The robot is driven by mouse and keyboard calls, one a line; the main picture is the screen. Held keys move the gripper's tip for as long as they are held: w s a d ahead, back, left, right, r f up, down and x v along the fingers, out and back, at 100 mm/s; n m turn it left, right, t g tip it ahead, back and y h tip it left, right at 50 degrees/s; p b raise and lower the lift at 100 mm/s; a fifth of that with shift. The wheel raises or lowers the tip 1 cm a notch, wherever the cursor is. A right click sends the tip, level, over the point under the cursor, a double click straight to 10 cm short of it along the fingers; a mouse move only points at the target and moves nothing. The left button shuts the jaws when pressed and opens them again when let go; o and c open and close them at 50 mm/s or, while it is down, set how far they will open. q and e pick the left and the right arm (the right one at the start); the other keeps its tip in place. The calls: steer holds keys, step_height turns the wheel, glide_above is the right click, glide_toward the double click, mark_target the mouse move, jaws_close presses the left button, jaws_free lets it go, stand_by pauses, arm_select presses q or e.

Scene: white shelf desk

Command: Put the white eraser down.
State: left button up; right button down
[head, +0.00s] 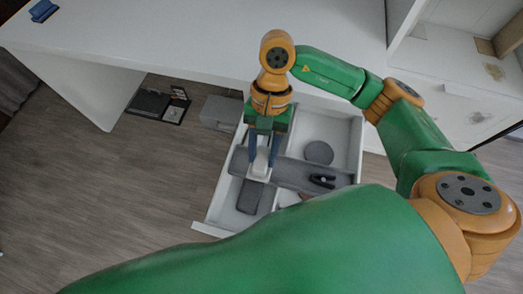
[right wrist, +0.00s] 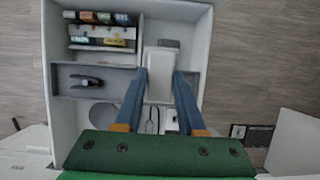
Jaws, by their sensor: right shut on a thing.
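My right gripper (head: 263,155) points down into an open white drawer (head: 213,208) under the desk. Its blue fingers are shut on the white eraser (head: 261,163), one on each side. In the right wrist view the white eraser (right wrist: 160,72) is a pale block between the fingertips (right wrist: 160,80). It is over the grey divided section of the drawer; I cannot tell whether it touches the bottom. My left gripper is not in view.
The drawer also holds a dark grey block (head: 249,197), a round grey disc (head: 319,152), a black clip-like object (head: 322,181) and several small coloured items (right wrist: 100,28). Raised drawer walls surround the gripper. The white desk top (head: 200,40) is mostly clear, with a blue object (head: 43,10) at its far left.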

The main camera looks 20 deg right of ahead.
mark_target(262, 148)
steer(key=w+f, duration=0.1)
steer(key=f, duration=0.1)
steer(key=w+d+f, duration=0.1)
steer(key=w+f, duration=0.1)
steer(key=shift+w+f, duration=0.2)
steer(key=shift+f, duration=0.05)
step_height(262, 148, down, 3)
steer(key=shift+r, duration=0.2)
steer(key=shift+f, duration=0.5)
steer(key=c, duration=0.9)
jaws_free()
steer(key=shift+b, duration=0.35)
steer(key=o, duration=0.4)
steer(key=shift+r, duration=0.15)
